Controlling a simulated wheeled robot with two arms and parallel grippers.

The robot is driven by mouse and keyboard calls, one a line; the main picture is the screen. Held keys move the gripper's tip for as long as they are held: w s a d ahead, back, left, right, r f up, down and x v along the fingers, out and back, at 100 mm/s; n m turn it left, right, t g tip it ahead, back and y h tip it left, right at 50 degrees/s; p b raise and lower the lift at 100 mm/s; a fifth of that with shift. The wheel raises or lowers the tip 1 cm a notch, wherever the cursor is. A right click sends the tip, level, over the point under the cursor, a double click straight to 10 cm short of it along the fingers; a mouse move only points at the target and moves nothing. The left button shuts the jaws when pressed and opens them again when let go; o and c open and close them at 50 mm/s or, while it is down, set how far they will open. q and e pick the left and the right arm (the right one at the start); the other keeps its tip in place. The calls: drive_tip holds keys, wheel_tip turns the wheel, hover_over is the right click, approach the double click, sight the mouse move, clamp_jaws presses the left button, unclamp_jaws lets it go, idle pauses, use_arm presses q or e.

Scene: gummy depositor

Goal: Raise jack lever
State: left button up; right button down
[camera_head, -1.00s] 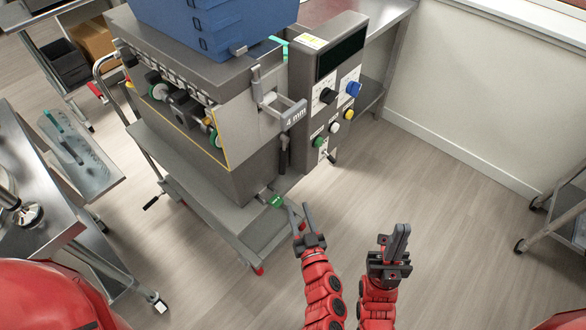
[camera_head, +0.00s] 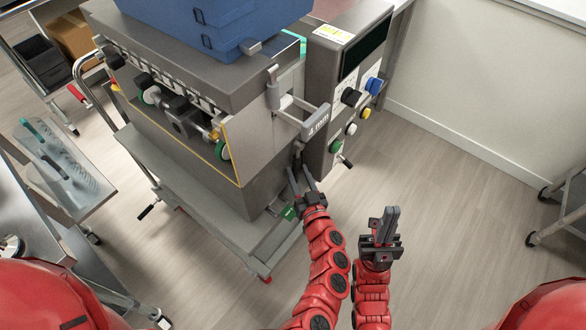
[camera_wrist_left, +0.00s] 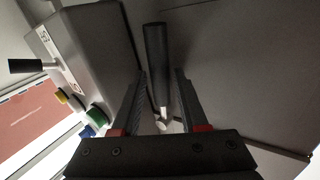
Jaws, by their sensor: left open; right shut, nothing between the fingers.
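A lever with a black grip (camera_wrist_left: 155,55) and a metal shaft shows in the left wrist view. It lies between the two fingers of my left gripper (camera_wrist_left: 160,78), with a gap on each side. In the head view my left gripper (camera_head: 300,172) is open at the machine's front side, just below the dark lever grip (camera_head: 298,150). The fingers partly hide the lever's lower part there. My right gripper (camera_head: 388,220) is shut and empty, over open floor to the right.
The depositor machine (camera_head: 225,140) carries a blue hopper (camera_head: 190,20). Its control panel (camera_head: 325,130) has coloured knobs and a small black-handled lever (camera_head: 345,161). A cart (camera_head: 565,205) stands right; the floor between is clear.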

use_arm(q)
clamp_jaws()
idle(0.3)
idle(1.2)
